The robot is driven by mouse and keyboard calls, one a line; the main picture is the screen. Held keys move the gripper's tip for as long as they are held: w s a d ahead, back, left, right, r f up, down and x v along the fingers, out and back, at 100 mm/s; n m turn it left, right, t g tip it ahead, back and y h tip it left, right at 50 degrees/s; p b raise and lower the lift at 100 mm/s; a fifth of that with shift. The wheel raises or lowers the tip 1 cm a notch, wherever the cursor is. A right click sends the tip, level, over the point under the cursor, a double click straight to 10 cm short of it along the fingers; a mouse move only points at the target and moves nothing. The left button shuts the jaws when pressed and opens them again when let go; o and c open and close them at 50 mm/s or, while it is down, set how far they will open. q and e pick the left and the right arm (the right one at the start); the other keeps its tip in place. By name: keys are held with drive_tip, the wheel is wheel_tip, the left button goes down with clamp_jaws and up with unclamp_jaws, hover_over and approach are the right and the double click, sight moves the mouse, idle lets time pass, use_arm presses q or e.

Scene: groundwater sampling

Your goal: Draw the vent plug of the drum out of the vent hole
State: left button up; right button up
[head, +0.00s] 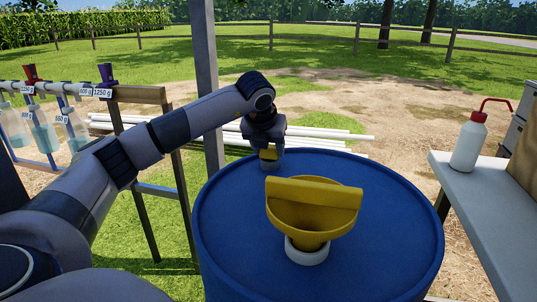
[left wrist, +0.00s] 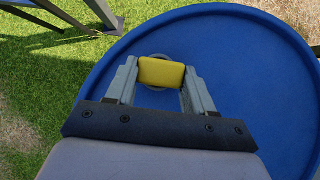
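The blue drum (head: 225,235) stands in front of me. Its vent plug, with a yellow block-shaped top (head: 269,154), is at the far side of the drum top, over a pale grey vent collar (head: 271,165). My left gripper (head: 266,146) reaches down to it from above. In the left wrist view, the yellow top (left wrist: 161,73) fills the space between the two fingers of my left gripper (left wrist: 161,75), which appear shut on its sides. The collar shows partly behind it. Whether the plug's lower part is in the hole is hidden. My right gripper is not in view.
A yellow funnel (head: 310,228) with a half-raised lid stands in a white ring nearer me on the drum. A grey post (head: 205,80) rises behind the drum. A bench (head: 490,205) with a red-capped wash bottle (head: 469,143) is at right; a rail with hanging bottles (head: 42,130) is at left.

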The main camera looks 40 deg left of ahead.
use_arm(q)
drive_tip(key=shift+c, duration=1.2)
drive_tip(key=shift+r, duration=0.2)
drive_tip(key=shift+r+p, duration=0.95)
drive_tip(key=shift+r, duration=0.05)
drive_tip(key=shift+r+p, duration=0.85)
drive_tip(key=shift+r, duration=0.25)
